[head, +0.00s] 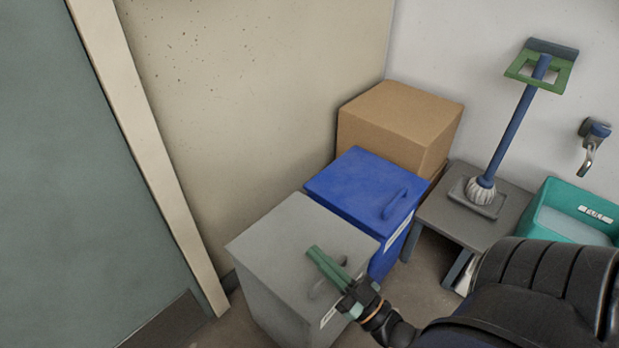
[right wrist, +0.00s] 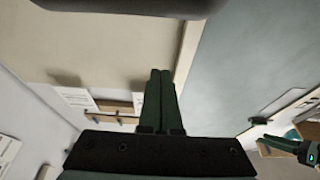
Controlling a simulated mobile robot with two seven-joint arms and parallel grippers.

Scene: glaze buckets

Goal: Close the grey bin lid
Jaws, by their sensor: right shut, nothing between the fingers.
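The grey bin (head: 272,301) stands on the floor beside the beige wall. Its grey lid (head: 287,226) lies flat across the top and looks shut; I see no gap at its visible edges. A curved grey handle on the lid is partly hidden behind my right gripper (head: 314,252). The right gripper's green fingers are together and empty, over the handle side of the lid. I cannot tell if they touch it. In the right wrist view the shut fingers (right wrist: 160,75) show too. A green and black part at that view's right edge may be my left gripper (right wrist: 285,144).
A blue bin (head: 345,183) with a shut lid stands right behind the grey one. A cardboard box (head: 402,115) is behind it. A low grey table (head: 455,221) holds a blue-handled brush. A teal tub (head: 558,200) is at right. A door (head: 75,190) is at left.

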